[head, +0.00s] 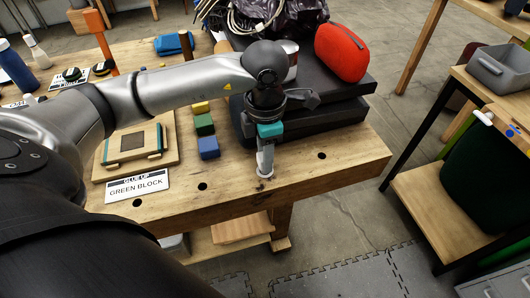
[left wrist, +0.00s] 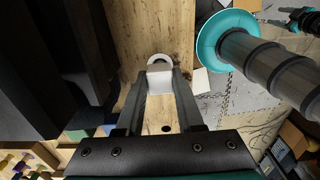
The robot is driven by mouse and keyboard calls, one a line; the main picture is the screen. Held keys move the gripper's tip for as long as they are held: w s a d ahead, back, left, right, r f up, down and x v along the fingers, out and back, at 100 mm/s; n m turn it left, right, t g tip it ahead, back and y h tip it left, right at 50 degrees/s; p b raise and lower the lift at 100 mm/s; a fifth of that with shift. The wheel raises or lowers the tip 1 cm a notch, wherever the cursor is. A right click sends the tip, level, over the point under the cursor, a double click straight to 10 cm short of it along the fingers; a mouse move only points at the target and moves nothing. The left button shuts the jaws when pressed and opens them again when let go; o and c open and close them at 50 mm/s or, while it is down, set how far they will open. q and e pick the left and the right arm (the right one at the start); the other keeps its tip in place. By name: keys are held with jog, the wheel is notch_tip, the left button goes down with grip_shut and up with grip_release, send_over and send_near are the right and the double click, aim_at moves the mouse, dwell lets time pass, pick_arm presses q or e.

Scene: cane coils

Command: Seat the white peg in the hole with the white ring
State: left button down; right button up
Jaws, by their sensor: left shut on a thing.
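My left gripper (head: 265,170) points down over the front part of the wooden bench and is shut. The white peg (left wrist: 160,74) is between its fingertips in the left wrist view. A round white rim (left wrist: 160,58) shows just beyond the fingertips; I cannot tell whether it is the ring around the hole or part of the peg. In the head view the fingers cover most of the peg and its lower end is close to the bench top. I cannot tell whether it is in a hole. A dark gripper-like part (left wrist: 303,18), perhaps my right gripper, is at the left wrist view's upper right.
Bare holes (head: 202,186) and (head: 322,155) lie either side of my gripper. A black case (head: 335,113) and red pouch (head: 341,52) are behind it. Yellow, green and blue blocks (head: 208,148) and a "GREEN BLOCK" sign (head: 137,187) are to the left. The bench's front right is clear.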

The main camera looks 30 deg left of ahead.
pick_arm(q)
jog(key=shift+f+b, duration=1)
jog(key=shift+f, duration=0.25)
jog(key=shift+c, duration=2.3)
grip_release()
jog(key=shift+r, duration=0.1)
notch_tip(320, 180, up, 15)
jog(key=p, duration=0.2)
jog(key=shift+p, duration=0.35)
jog(key=shift+r, duration=0.1)
